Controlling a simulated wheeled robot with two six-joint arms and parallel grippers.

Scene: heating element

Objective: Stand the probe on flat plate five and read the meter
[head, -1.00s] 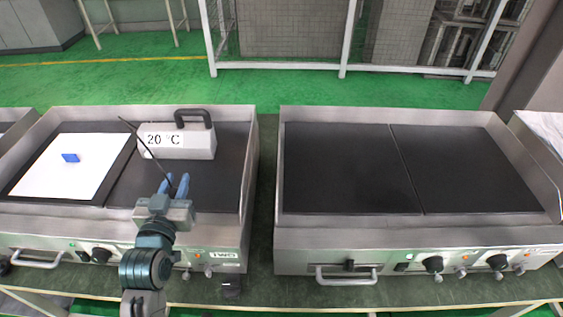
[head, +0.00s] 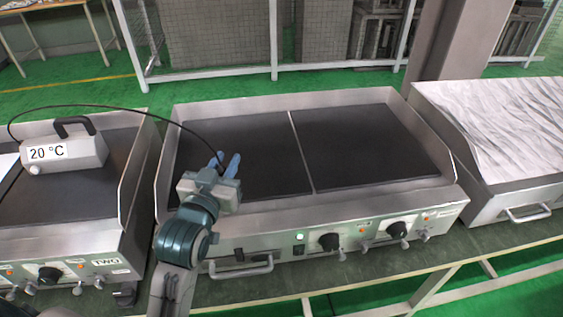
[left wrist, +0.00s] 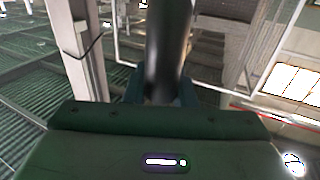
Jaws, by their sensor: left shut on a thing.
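My left gripper (head: 228,164) has its blue fingertips over the left dark plate (head: 262,158) of the middle griddle. In the left wrist view it is shut on a dark cylinder, the probe (left wrist: 168,45). The probe is mostly hidden by the gripper in the head view, so I cannot tell whether it touches the plate. A thin black cable runs from the meter to the gripper. The meter (head: 85,158), a grey box with a black handle, stands on the griddle marked TWO at left and reads 20 °C. No number five is legible. My right gripper is out of view.
The middle griddle has a second bare plate (head: 365,145) right of a pale seam, raised steel walls and front knobs (head: 330,242). A griddle under crumpled foil (head: 490,125) stands at right. A gap separates griddle TWO from the middle one.

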